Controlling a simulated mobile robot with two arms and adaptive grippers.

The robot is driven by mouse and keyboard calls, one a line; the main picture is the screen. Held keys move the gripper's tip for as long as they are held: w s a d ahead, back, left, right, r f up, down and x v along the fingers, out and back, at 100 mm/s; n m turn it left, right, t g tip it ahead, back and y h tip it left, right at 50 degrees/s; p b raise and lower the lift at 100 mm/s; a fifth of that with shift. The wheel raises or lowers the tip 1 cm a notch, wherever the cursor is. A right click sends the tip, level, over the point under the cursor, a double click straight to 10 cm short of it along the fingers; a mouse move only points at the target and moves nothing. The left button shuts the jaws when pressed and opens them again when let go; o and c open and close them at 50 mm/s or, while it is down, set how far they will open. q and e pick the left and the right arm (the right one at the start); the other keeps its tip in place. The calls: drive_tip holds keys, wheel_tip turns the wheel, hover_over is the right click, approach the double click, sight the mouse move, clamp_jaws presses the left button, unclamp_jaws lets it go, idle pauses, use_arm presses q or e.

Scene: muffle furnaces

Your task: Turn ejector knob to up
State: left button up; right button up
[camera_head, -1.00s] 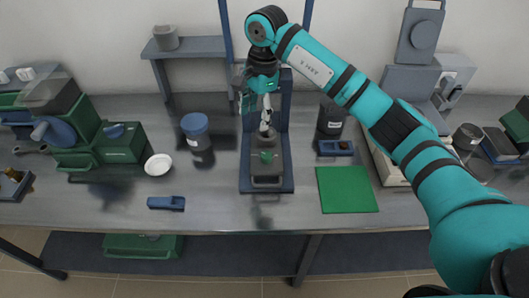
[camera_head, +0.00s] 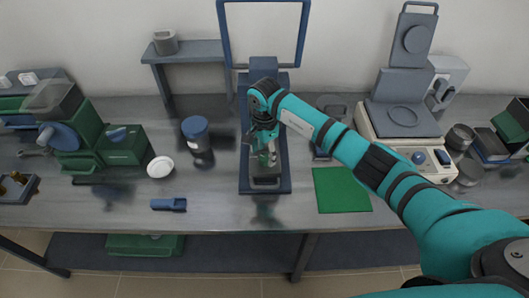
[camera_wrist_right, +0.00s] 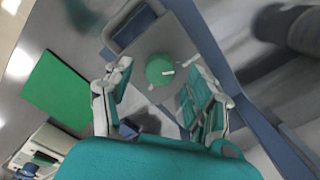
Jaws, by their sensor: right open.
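The ejector knob is a round green knob (camera_wrist_right: 159,69) with a short white mark, which points right in the wrist view. It sits on a grey block of the blue-framed device (camera_head: 245,184) in the middle of the bench. My right gripper (camera_head: 266,156) is over the device and hides most of the knob in the head view. In the wrist view the right gripper (camera_wrist_right: 161,78) is open, with one finger on each side of the knob and visible gaps between. I cannot tell whether the fingertips are level with the knob. My left gripper is not in view.
A blue-lidded jar (camera_head: 195,130) and a white dish (camera_head: 160,167) stand left of the device. A green mat (camera_head: 342,190) lies to its right. A balance-like instrument (camera_head: 400,122) is further right. A small blue holder (camera_head: 168,204) lies at the front.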

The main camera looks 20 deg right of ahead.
drive_tip(key=shift+f, duration=0.95)
drive_tip(key=c, duration=1.1)
